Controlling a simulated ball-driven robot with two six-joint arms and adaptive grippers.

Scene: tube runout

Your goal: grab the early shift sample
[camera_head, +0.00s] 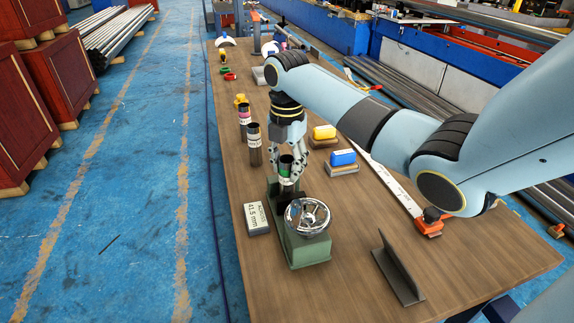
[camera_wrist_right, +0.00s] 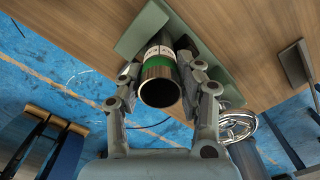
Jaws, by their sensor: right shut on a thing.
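My right gripper (camera_head: 287,167) is shut on a dark metal tube with a green band and a white label (camera_head: 285,172). The tube stands about upright at the green fixture (camera_head: 311,250) with the chrome handwheel. In the right wrist view the green-banded tube (camera_wrist_right: 160,75) sits between both fingers, its open end towards the camera, with the fixture's green plates around it. I cannot tell whether it touches the fixture. Two more labelled tubes stand to the left: one with a pink band (camera_head: 245,121) and one dark tube (camera_head: 254,146). Which tube is the early shift sample is not readable.
A block marked 41.5 mm (camera_head: 257,218) lies left of the fixture. Yellow (camera_head: 324,133) and blue (camera_head: 343,158) items sit on small blocks at right. A dark angle piece (camera_head: 398,270) and a ruler (camera_head: 391,183) lie on the wooden table (camera_head: 345,295).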

